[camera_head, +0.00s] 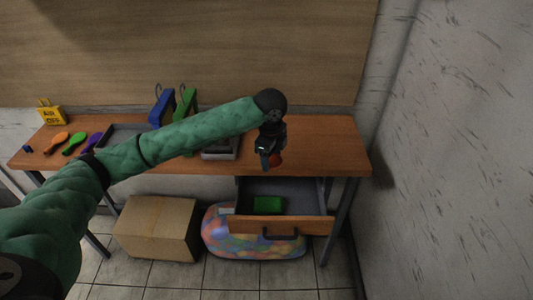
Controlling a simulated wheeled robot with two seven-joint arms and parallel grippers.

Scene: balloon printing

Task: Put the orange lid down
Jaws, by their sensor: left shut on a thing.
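The orange lid (276,160) shows as a small red-orange patch beside the fingers of my left gripper (268,163). The gripper is shut on it, and the fingers cover much of it. Gripper and lid are over the right half of the wooden table, near its front edge; I cannot tell whether the lid touches the tabletop. My right gripper is not in view.
The table (335,150) is bare at its right end. Below it a drawer (285,225) stands open with a green thing (268,204) inside. A cardboard box (157,228) is on the floor.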

